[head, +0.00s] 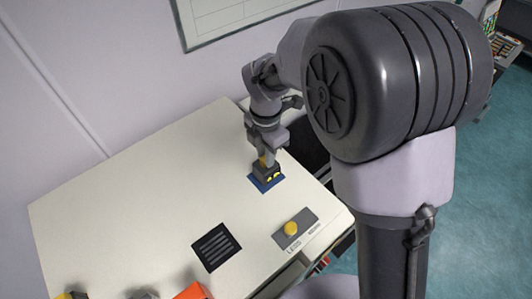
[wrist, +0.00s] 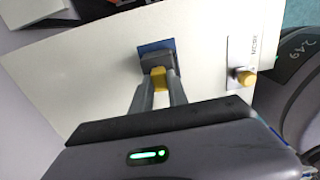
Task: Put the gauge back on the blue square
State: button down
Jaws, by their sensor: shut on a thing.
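The gauge (head: 267,174) is a dark block with yellow parts, at the right side of the white table in the head view. The blue square (head: 264,187) shows around its base. The gauge looks upright and over the square; I cannot tell whether it touches the surface. My gripper (head: 266,160) is above the gauge. In the wrist view my gripper (wrist: 160,79) is shut on the yellow part of the gauge (wrist: 157,60). The blue square (wrist: 157,45) shows past the gauge's far edge, the rest hidden.
A grey plate with a yellow knob (head: 291,229) lies near the table's front right edge. A black slotted panel (head: 216,247) is to its left. An orange object (head: 192,291) is cut off at the bottom. The table's left and middle (head: 130,200) are clear.

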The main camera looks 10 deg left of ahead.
jog(key=shift+f, duration=0.55)
jog(key=c, duration=1.2)
grip_release()
jog(key=shift+r, duration=0.1)
notch_tip(320, 180, up, 6)
jog(key=p, duration=0.5)
jog(key=shift+r, duration=0.15)
jog(key=shift+f, duration=0.2)
